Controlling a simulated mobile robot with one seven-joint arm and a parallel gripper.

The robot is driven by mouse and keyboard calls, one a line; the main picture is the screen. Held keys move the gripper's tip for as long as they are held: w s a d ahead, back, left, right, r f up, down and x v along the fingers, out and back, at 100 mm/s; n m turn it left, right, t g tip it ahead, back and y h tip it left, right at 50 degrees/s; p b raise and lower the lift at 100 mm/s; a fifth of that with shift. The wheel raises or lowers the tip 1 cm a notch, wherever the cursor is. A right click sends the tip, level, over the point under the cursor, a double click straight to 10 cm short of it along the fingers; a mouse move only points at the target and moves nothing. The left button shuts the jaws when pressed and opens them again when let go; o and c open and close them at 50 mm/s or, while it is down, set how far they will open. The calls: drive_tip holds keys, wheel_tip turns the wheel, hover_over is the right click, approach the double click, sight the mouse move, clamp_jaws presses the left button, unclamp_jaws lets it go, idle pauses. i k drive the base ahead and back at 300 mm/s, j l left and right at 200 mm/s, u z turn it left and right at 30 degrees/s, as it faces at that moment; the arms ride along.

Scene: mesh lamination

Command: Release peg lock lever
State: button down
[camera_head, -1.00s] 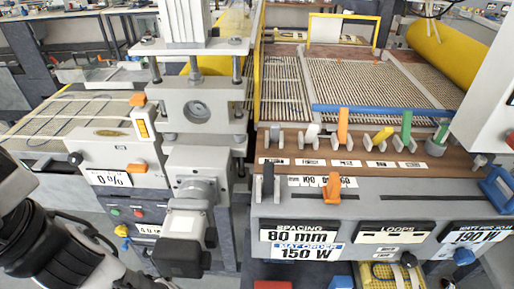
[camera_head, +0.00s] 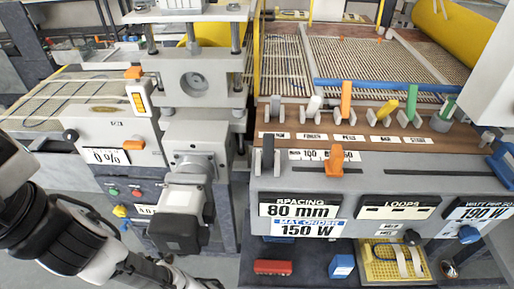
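A row of coloured levers stands on the brown strip of the console. The orange lever (camera_head: 346,98) stands nearly upright above a label that seems to read PEGS. Beside it are a white lever (camera_head: 314,104) on the left and a tilted yellow lever (camera_head: 388,108) on the right. A green lever (camera_head: 411,100) and a dark grey lever (camera_head: 275,109) stand at the row's ends. My arm reaches in from the lower left. The end of my gripper (camera_head: 185,274) is partly visible at the bottom edge, well away from the levers; its fingers are unclear.
A grey press with a motor block (camera_head: 182,217) stands between my arm and the console. An orange slider knob (camera_head: 335,160) sits on the console front. A red block (camera_head: 273,267), a blue block (camera_head: 341,266) and a yellow tray (camera_head: 373,268) lie on the shelf below.

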sight(268, 153)
drive_tip(key=j, duration=1)
drive_tip(key=k+j+z, duration=0.1)
drive_tip(key=j, duration=1.95)
drive_tip(key=l, duration=0.35)
drive_tip(key=i+l, duration=0.1)
drive_tip(key=l, duration=0.25)
